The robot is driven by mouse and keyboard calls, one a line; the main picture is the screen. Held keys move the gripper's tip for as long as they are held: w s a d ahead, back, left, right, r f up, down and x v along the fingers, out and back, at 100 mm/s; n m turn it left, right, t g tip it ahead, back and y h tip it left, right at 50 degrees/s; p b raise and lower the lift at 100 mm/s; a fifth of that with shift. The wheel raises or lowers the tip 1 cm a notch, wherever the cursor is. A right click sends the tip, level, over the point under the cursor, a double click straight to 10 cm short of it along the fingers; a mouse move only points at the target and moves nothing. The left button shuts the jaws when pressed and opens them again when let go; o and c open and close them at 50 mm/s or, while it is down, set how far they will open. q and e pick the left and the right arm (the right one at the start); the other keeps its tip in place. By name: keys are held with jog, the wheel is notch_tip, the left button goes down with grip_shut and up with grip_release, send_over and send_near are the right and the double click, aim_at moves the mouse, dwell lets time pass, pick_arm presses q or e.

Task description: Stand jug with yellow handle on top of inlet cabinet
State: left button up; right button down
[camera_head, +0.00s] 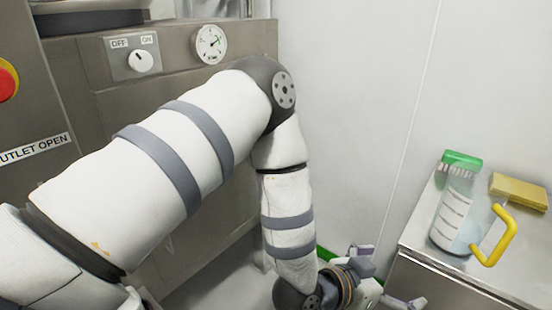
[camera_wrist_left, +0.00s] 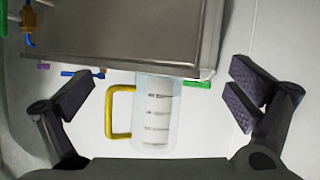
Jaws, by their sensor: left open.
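The jug (camera_head: 453,218) is clear with dark graduation marks and a yellow handle (camera_head: 495,235). It stands upright on a metal worktop (camera_head: 425,235) at the right of the head view. My left gripper (camera_head: 385,282) is open and empty, low and to the left of the worktop, partly hidden by its wrist. In the left wrist view the jug (camera_wrist_left: 156,118) appears inverted between the open fingers (camera_wrist_left: 160,98), handle to the left, with no visible contact. No label reading inlet shows, so I cannot tell which unit is the inlet cabinet. My right gripper is not in view.
A green brush (camera_head: 461,160) and a yellow sponge (camera_head: 520,190) lie behind the jug. A metal cabinet (camera_head: 190,85) with an off/on knob (camera_head: 139,61), a gauge (camera_head: 211,44) and a red button (camera_head: 6,82) stands at left. White wall fills the back.

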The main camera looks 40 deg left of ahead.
pick_arm(q)
jog(key=s+a+f+n+g+y, duration=0.1)
jog(key=s+a+f+g+y, duration=0.2)
jog(key=s+f, duration=0.6)
jog(key=s+a+f+n+g+y, duration=0.1)
jog(key=s+a+f+g, duration=0.1)
jog(key=s, duration=0.7)
jog(key=s+a+f+n+g+y, duration=0.1)
jog(key=s+a+f+g, duration=0.2)
jog(key=s, duration=0.6)
jog(key=s+a+f+n+g+y, duration=0.1)
jog(key=s+a+f+g, duration=0.1)
jog(key=s+a+g, duration=0.3)
jog(key=s+a, duration=0.1)
jog(key=s, duration=0.3)
jog(key=shift+s+a+f+n+g, duration=0.2)
jog(key=shift+a+f+n+g, duration=0.1)
jog(key=shift+g, duration=0.1)
jog(key=shift+w, duration=0.1)
